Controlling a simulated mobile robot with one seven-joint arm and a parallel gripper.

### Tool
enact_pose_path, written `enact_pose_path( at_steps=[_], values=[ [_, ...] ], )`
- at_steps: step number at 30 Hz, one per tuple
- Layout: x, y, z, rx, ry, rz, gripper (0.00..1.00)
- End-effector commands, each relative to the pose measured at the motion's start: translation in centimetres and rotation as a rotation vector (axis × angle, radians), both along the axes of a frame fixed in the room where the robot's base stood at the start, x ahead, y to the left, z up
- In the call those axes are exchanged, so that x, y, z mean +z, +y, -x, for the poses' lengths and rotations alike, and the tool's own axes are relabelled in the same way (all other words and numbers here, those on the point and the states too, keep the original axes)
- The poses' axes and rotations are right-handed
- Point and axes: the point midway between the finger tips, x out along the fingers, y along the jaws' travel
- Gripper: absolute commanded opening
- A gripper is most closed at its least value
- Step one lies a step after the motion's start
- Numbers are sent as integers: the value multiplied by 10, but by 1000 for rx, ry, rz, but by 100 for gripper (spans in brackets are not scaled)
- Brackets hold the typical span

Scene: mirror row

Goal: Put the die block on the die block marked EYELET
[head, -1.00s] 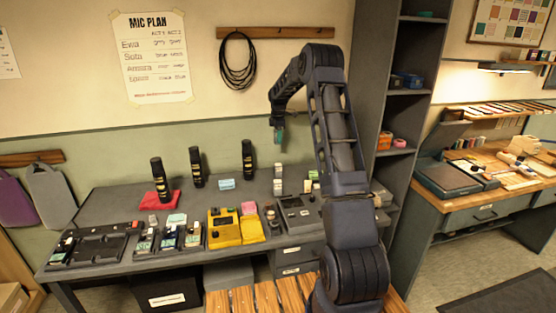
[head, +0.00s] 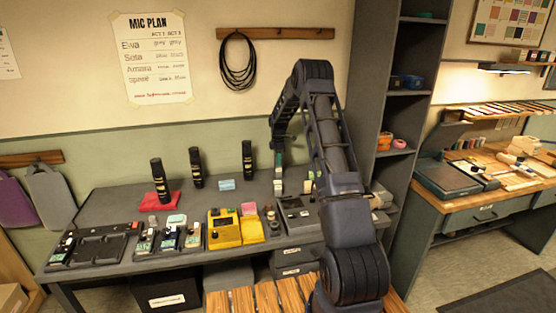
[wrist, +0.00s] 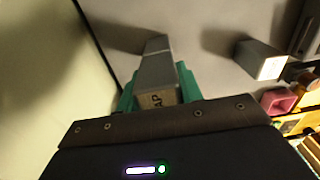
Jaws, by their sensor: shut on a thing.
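In the wrist view my gripper (wrist: 158,92) has green fingertips on both sides of a grey die block (wrist: 157,97), shut on it. Its pale end face bears letters, of which I can read "AP". A seam shows farther up the grey shape; I cannot tell whether that part is a second block. In the head view my gripper (head: 279,160) is low over the back right of the grey bench, just above a small pale block (head: 278,187). Another grey block with a white face (wrist: 262,62) stands apart to the right in the wrist view. I cannot read EYELET on any block.
A grey device (head: 297,213) and a yellow device (head: 224,228) stand in front of the blocks on the bench. Dark bottles (head: 247,160) stand to the left. A tall grey shelf (head: 399,110) rises close to the right of my arm.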

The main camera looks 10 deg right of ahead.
Motion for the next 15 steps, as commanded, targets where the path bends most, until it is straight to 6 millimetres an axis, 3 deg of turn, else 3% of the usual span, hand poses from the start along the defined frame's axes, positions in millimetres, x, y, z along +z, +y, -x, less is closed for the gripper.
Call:
enact_pose_path(
  at_steps=[9,10,12,15],
  values=[
    [-2,0,0,0,-1,0,8],
    [-1,0,0,0,-1,0,42],
    [-1,0,0,0,-1,0,56],
    [-1,0,0,0,-1,0,58]
  ],
)
